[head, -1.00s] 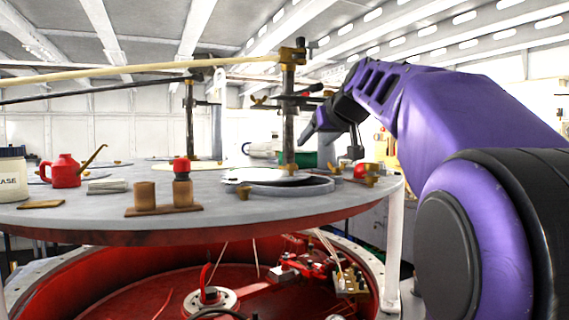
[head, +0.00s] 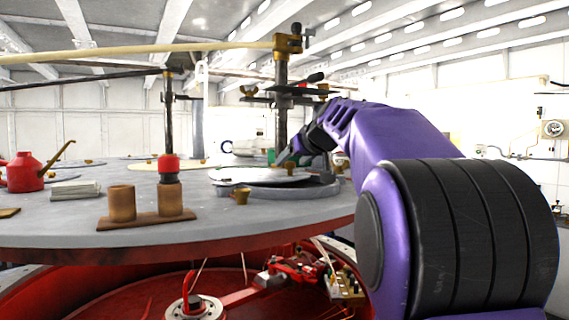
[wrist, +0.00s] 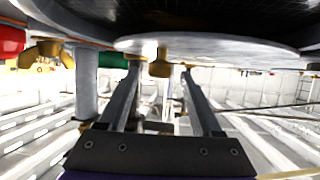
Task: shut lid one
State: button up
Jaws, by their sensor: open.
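A thin grey round lid (head: 258,175) lies at the right part of the round table, at a raised ring (head: 300,191). It looks offset to the left of the ring; I cannot tell how much of the opening is uncovered. No number is readable on it. In the wrist view, which looks upside down, the lid (wrist: 225,48) carries a brass knob (wrist: 160,66). My gripper (head: 289,157) is low at the lid's right half. In the wrist view my gripper (wrist: 161,69) is open, its fingers on either side of the knob. Contact with the knob cannot be told.
A dark post (head: 281,110) with a brass clamp and long rods rises behind the lid. A wooden stand (head: 146,220) with two cylinders, a pad (head: 76,190) and a red oil can (head: 25,172) stand further left.

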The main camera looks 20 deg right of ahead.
jog(key=shift+w+f, duration=0.2)
jog(key=shift+w, duration=0.25)
grip_shut()
dwell(1.2)
